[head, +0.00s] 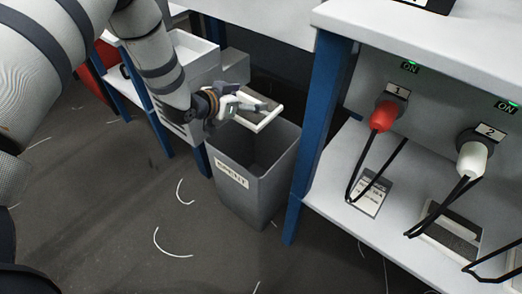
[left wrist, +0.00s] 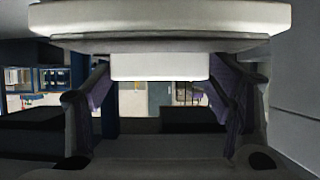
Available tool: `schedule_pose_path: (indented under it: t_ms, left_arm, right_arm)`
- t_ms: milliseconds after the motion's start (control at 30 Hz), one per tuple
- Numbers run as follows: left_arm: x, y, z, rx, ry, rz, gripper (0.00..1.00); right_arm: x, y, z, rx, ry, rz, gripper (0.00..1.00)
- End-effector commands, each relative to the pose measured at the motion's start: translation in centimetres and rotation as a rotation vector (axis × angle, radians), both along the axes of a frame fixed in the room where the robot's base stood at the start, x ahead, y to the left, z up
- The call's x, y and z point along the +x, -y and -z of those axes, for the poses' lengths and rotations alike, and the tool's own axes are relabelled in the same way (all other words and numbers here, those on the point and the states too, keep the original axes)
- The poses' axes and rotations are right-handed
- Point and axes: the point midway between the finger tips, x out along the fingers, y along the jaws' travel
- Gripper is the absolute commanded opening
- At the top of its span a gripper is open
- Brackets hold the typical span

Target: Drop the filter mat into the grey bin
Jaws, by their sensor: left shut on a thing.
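The grey bin (head: 270,193) stands open on the floor, with a white label on its front and a dark inside. My left gripper (head: 236,106) is above the bin's back left rim, shut on a pale, flat, frame-like thing (head: 269,121) held tilted over the opening. I take this to be the filter mat, but its face is hard to make out. In the left wrist view a white block (left wrist: 160,66) on its pale slab (left wrist: 160,17) sits between my fingers. My right gripper is not in view.
A blue post (head: 321,125) stands close to the bin's right. The machine at right carries a red plug (head: 383,115) and a white plug (head: 472,160) with black cables. A white tray (head: 428,233) holding a grey pad lies on its shelf. Pale thread scraps lie on the floor.

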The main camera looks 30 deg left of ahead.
Motion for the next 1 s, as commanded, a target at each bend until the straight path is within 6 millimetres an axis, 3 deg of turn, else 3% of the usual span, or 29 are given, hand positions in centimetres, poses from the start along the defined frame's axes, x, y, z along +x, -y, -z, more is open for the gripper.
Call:
schedule_pose_path:
  t_ms: [33, 200, 500, 533, 633, 1000]
  left_arm:
    - [-0.1, 0.0, 1.6, 0.000, -0.006, 0.000, 0.47]
    - [-0.1, 0.0, 4.3, -0.001, -0.008, 0.000, 0.47]
    - [0.0, 0.0, 4.4, 0.000, 0.000, 0.001, 0.47]
    - [0.0, 0.0, 4.4, 0.000, 0.000, 0.001, 0.77]
    - [0.0, 0.0, 4.3, 0.000, -0.001, 0.001, 0.98]
    - [-0.3, 0.0, 4.3, 0.000, -0.002, 0.001, 0.98]
  right_arm:
    - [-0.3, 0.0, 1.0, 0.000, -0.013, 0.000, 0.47]
    - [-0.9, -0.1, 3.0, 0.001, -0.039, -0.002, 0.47]
    - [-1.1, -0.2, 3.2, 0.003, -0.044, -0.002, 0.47]
    - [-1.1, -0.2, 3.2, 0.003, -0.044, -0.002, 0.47]
    - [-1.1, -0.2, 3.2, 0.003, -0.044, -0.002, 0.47]
    - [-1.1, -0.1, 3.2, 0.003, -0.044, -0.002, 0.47]
